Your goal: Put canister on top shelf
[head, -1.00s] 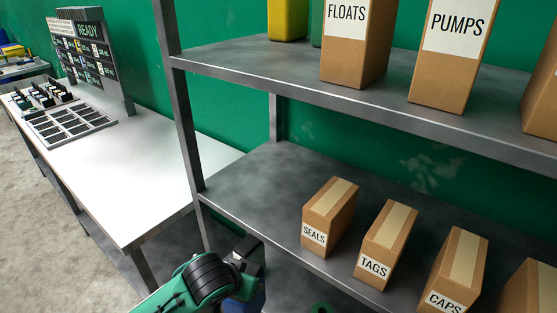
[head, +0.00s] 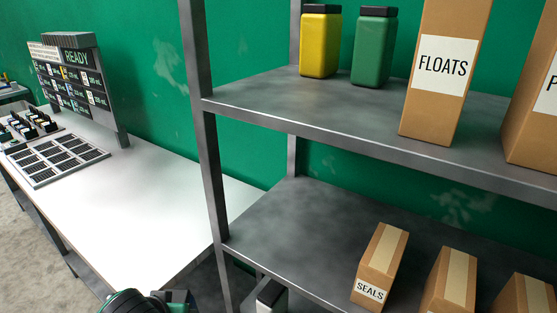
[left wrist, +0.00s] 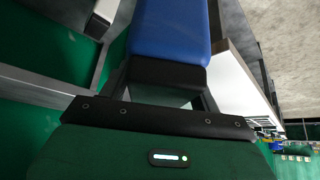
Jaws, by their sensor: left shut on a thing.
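A blue canister with a black cap (left wrist: 168,35) fills the top middle of the left wrist view. My left gripper (left wrist: 165,85) is shut on it at the cap end. In the head view only part of my left arm (head: 150,303) shows at the bottom edge, and the blue canister cannot be made out there. The upper shelf (head: 275,98) holds a yellow canister (head: 320,45) and a green canister (head: 373,50), upright side by side near its left end. My right gripper is not in view.
A tall FLOATS box (head: 435,105) stands right of the green canister. Bare shelf lies left of and in front of the canisters. A front post (head: 205,130) bounds the rack. The lower shelf (head: 290,225) holds a SEALS box (head: 380,265). A white table (head: 140,200) stands left.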

